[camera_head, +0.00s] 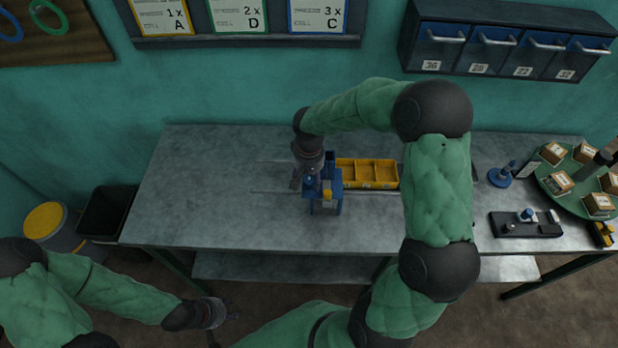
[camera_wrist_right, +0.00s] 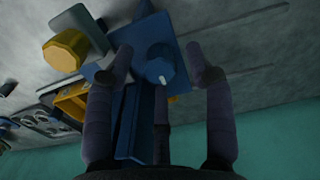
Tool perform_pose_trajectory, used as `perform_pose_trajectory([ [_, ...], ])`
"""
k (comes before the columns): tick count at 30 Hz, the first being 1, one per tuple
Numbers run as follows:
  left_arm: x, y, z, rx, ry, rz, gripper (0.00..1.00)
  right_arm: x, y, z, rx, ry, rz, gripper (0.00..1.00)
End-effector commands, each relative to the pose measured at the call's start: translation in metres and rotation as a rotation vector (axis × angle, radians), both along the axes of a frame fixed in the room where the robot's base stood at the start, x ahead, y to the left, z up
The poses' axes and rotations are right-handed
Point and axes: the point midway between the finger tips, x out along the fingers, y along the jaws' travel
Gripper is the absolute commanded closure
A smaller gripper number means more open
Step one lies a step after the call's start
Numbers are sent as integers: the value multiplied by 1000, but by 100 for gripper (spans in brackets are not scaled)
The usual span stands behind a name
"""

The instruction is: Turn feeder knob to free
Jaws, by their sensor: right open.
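The blue feeder (camera_head: 336,186) stands on the grey bench with a yellow divided tray (camera_head: 368,172) on its right. In the right wrist view a round blue knob (camera_wrist_right: 158,72) with a small white mark sits on the feeder's blue plate. A faceted yellow knob-like part (camera_wrist_right: 65,50) is to its left. My right gripper (camera_head: 308,180) is at the feeder's left side; in its wrist view the open fingers (camera_wrist_right: 165,62) are spread around the blue knob, contact unclear. My left gripper (camera_head: 212,314) hangs low in front of the bench, away from the feeder.
A green round turntable (camera_head: 560,192) with small boxes, a dark fixture plate (camera_head: 524,224) and a blue stand (camera_head: 499,177) are on the bench's right. Blue drawers (camera_head: 484,52) hang on the wall. The bench's left half is clear. A black bin (camera_head: 106,213) stands left.

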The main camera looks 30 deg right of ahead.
Motion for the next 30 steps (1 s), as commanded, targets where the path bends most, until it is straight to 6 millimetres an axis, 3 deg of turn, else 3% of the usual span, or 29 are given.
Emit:
perform_pose_trajectory([
  [3, 0, 0, 0, 0, 0, 0, 60, 0, 0, 0, 0, 0, 0, 48],
  [9, 0, 0, 0, 0, 0, 0, 60, 0, 0, 0, 0, 0, 0, 100],
  [20, 0, 0, 1, 0, 0, 0, 60, 0, 0, 1, 1, -1, 38, 100],
  [30, 0, 0, 5, 0, 0, 0, 60, 1, 0, 1, 1, -1, 261, 100],
])
